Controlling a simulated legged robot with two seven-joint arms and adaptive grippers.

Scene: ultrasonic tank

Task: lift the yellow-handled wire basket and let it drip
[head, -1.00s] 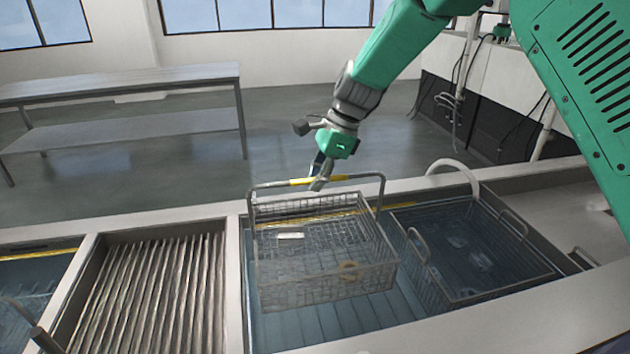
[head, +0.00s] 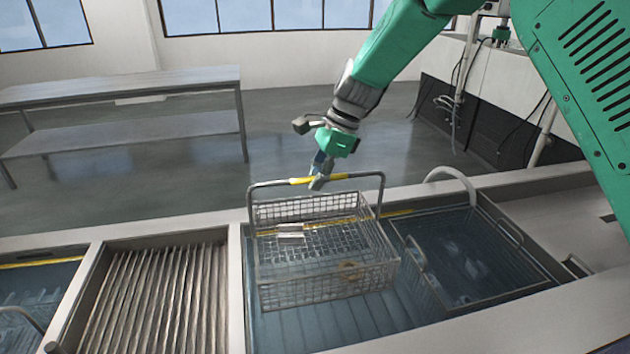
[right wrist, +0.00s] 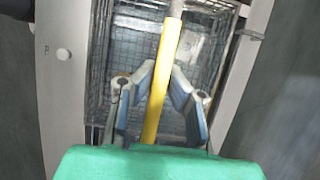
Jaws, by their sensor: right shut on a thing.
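The wire basket (head: 325,293) hangs level over the blue-floored tank (head: 300,330) in the middle of the head view. A few small pale parts (head: 291,236) and a brownish part (head: 350,270) show inside it. Its yellow handle (head: 345,177) is the top bar of a grey bail. My right gripper (head: 320,180) is shut on the yellow handle from above, near its middle. In the right wrist view the yellow handle (right wrist: 161,85) runs between the two fingers, with the basket below. Drops cannot be made out. My left gripper is not in view.
A second wire basket (head: 420,262) sits in the tank to the right, close to the held one. A ribbed rack (head: 155,300) lies to the left, with another tank beyond it. A pale hose (head: 455,175) arches behind. A steel table (head: 120,85) stands far back.

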